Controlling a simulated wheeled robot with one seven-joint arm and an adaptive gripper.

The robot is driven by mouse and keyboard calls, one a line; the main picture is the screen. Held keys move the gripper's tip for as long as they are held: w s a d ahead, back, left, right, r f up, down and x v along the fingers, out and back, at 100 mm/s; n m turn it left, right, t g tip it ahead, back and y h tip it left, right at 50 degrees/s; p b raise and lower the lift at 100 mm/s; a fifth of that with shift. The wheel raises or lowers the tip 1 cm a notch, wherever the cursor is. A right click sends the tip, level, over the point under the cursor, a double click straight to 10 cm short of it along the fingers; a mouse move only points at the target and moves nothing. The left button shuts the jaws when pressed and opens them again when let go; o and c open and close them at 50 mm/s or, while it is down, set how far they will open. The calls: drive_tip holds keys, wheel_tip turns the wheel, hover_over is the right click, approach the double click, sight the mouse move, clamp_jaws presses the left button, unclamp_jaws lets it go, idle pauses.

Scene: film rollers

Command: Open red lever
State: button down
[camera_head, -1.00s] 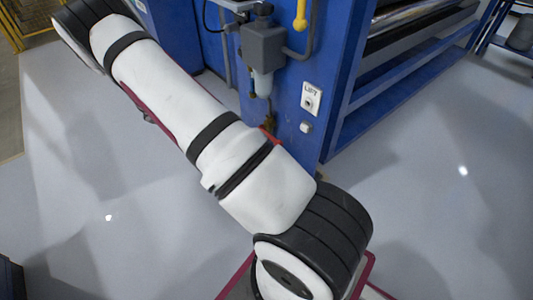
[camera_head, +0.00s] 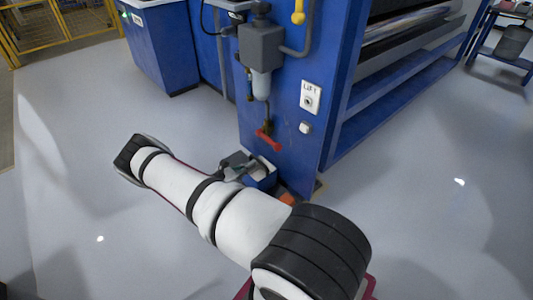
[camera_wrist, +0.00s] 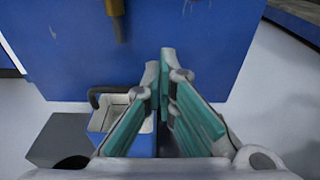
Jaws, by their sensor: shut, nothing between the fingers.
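The red lever (camera_head: 268,140) is a short bar at the foot of a brass valve, low on the blue machine post, slanting down to the right in the head view. My gripper (camera_wrist: 166,62) has teal finger pads; its tips are nearly together with nothing between them. In the wrist view it points at the blue panel (camera_wrist: 195,35), below and right of a yellow-brown stub (camera_wrist: 116,22) that looks like the valve's lower end. The lever is not clearly visible in the wrist view. The gripper looks apart from the lever.
A small blue bin (camera_head: 265,177) stands at the foot of the post; it also shows in the wrist view (camera_wrist: 106,117), beside a grey box (camera_wrist: 62,140). A grey filter unit (camera_head: 261,45) hangs above the lever. A LIFT switch (camera_head: 311,97) is to the right. Much floor is clear.

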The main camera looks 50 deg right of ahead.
sight(268, 140)
drive_tip(key=s+d+r+b, duration=0.2)
drive_tip(key=d, duration=0.7)
drive_tip(key=shift+r, duration=0.3)
